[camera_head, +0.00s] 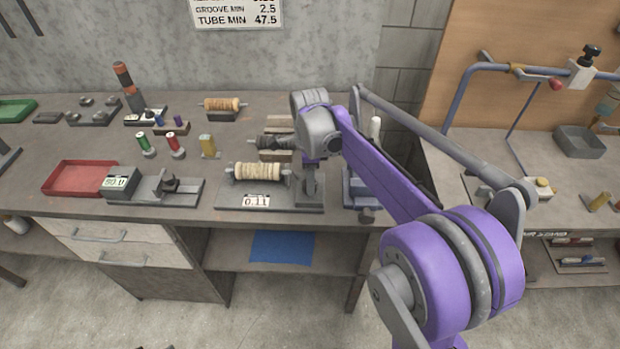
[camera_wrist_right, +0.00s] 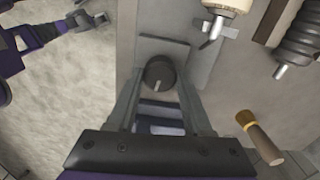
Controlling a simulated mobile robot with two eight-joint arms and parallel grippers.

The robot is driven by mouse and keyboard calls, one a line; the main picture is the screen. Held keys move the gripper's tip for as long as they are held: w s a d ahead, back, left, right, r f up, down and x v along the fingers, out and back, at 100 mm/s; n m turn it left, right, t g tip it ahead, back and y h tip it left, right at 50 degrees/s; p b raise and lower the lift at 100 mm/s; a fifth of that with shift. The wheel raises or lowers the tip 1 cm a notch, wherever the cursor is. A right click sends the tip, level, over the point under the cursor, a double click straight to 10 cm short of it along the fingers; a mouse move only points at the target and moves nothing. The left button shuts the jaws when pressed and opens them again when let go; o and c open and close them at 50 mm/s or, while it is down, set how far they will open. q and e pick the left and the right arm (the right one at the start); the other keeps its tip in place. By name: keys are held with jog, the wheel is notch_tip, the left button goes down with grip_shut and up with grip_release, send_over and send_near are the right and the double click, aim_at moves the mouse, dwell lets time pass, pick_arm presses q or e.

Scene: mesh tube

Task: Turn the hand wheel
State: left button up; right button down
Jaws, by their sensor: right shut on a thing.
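My right gripper (camera_head: 310,196) points down at the fixture's right end and hides the wheel in the head view. In the right wrist view, a round dark hand wheel (camera_wrist_right: 159,73) with a light mark lies between the right fingers, which are shut on it. My left gripper (camera_wrist_right: 88,20) appears small at the upper left of the wrist view; its jaw state is unclear.
A red tray (camera_head: 78,178) and a grey gauge block (camera_head: 121,183) stand to the left. A dark ribbed roll (camera_wrist_right: 303,42) and a brush (camera_wrist_right: 260,137) lie close to my right gripper. Several spools stand behind. The bench's front edge is close to the fixture.

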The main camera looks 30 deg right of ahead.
dwell(0.4)
jog(key=shift+c, duration=1.5)
grip_release()
jog(key=shift+r, duration=0.15)
notch_tip(320, 180, up, 11)
jog(key=shift+f+p, duration=0.2)
jog(key=shift+p, duration=0.15)
jog(key=s+a+f+n+t, duration=0.2)
jog(key=s+a+f+n, duration=0.3)
jog(key=s+n, duration=0.5)
jog(key=s+a+f+n+t, duration=0.3)
jog(key=s+a+f+n, duration=0.2)
jog(key=s+f+n, duration=0.5)
jog(key=n, duration=0.3)
jog(key=shift+s, duration=0.35)
